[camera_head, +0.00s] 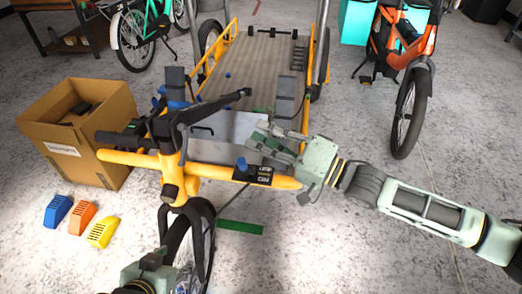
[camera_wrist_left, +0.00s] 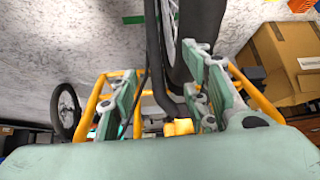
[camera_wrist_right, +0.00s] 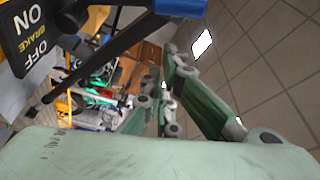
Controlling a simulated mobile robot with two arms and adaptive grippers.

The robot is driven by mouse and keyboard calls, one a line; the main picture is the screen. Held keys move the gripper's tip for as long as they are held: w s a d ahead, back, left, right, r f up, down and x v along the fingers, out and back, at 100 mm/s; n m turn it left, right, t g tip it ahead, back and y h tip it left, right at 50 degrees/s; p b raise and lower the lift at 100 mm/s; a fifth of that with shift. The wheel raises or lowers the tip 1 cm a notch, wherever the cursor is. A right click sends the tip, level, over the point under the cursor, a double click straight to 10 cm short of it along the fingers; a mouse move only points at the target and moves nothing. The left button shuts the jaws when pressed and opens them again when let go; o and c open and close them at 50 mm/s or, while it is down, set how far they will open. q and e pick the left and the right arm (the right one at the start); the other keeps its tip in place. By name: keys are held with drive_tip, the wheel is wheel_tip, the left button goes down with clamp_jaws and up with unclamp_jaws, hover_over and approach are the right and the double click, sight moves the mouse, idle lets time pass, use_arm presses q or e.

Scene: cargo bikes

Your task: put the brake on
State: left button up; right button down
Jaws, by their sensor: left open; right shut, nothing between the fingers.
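The brake panel (camera_head: 252,175) is a black plate on the yellow front beam of the cargo bike. In the right wrist view the brake panel (camera_wrist_right: 30,38) shows the words ON, BRAKE and OFF. A lever with a blue knob (camera_head: 241,164) stands up at the panel's left part; I cannot tell which word it points to. My right gripper (camera_head: 262,143) is shut and empty, just above and right of the knob, apparently apart from it. My left gripper (camera_head: 150,268) is low at the bottom edge by the front wheel; its fingers are open in the left wrist view (camera_wrist_left: 165,95).
The bike's handlebar (camera_head: 215,108) rises left of the panel. A cardboard box (camera_head: 100,160) stands at left, with blue, orange and yellow blocks (camera_head: 80,222) on the floor before it. An orange bike (camera_head: 405,90) is at the right back.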

sight(245, 166)
use_arm(q)
drive_tip(key=shift+w+d+r+t, duration=0.2)
drive_tip(key=shift+w+r+t, duration=0.15)
drive_tip(key=shift+w, duration=0.2)
drive_tip(key=shift+w+d+r+t, duration=0.25)
drive_tip(key=shift+w+r, duration=0.15)
drive_tip(key=shift+w, duration=0.1)
use_arm(e)
drive_tip(key=shift+s+a+f, duration=0.1)
drive_tip(key=shift+s+f, duration=0.1)
drive_tip(key=shift+s, duration=0.45)
drive_tip(key=shift+s+a+f, duration=0.1)
drive_tip(key=shift+s+f, duration=0.1)
drive_tip(key=shift+s, duration=0.4)
use_arm(q)
drive_tip(key=shift+s+a, duration=0.1)
drive_tip(key=shift+s, duration=0.05)
use_arm(e)
drive_tip(key=shift+s, duration=0.15)
